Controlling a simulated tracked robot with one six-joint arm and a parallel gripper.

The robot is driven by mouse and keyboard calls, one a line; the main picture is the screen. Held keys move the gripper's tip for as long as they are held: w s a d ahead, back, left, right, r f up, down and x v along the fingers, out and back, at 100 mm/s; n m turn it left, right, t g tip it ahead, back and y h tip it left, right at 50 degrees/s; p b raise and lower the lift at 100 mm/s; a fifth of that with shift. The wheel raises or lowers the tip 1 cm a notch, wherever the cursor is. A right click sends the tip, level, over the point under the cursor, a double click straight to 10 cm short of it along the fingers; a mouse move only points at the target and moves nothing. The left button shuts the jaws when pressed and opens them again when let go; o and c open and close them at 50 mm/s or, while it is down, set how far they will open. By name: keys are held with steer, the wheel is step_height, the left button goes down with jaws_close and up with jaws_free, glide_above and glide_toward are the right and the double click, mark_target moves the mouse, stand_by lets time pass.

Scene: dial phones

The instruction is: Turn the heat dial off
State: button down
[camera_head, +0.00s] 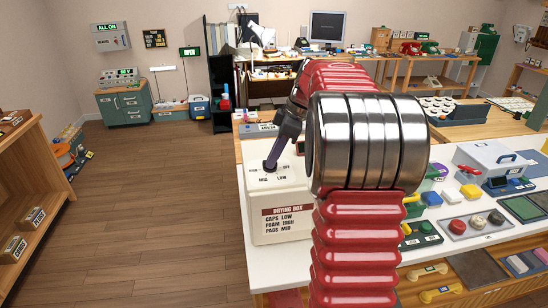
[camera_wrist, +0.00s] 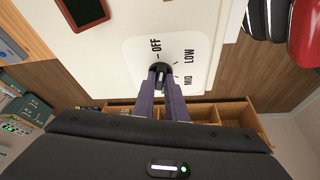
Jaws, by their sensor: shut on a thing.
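The heat dial (camera_head: 269,165) is a small black knob on the sloping top of the white drying box (camera_head: 256,205). In the wrist view the dial (camera_wrist: 160,68) sits on a white plate (camera_wrist: 203,45) marked OFF, LOW and MID; any marking under my fingers is hidden. My gripper (camera_head: 272,160) reaches down to the dial from above. In the wrist view my purple-grey fingers (camera_wrist: 161,84) are closed on either side of the knob. I cannot tell for sure which mark the dial points to.
A red-framed dark screen (camera_wrist: 82,10) is set near the dial. The box front carries a label (camera_head: 287,218) listing CAPS LOW, FOAM HIGH, PADS MID. Phones and a tray of coloured buttons (camera_head: 471,224) lie on the white counter at right. Open wooden floor (camera_head: 150,210) is at left.

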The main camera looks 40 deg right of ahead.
steer(key=shift+d+n+g+y, duration=0.1)
steer(key=shift+n+g+y, duration=0.35)
steer(key=shift+n, duration=1.05)
steer(key=c, duration=1.8)
jaws_free()
steer(key=shift+w, duration=0.1)
steer(key=v, duration=1.3)
steer(key=shift+r, duration=0.35)
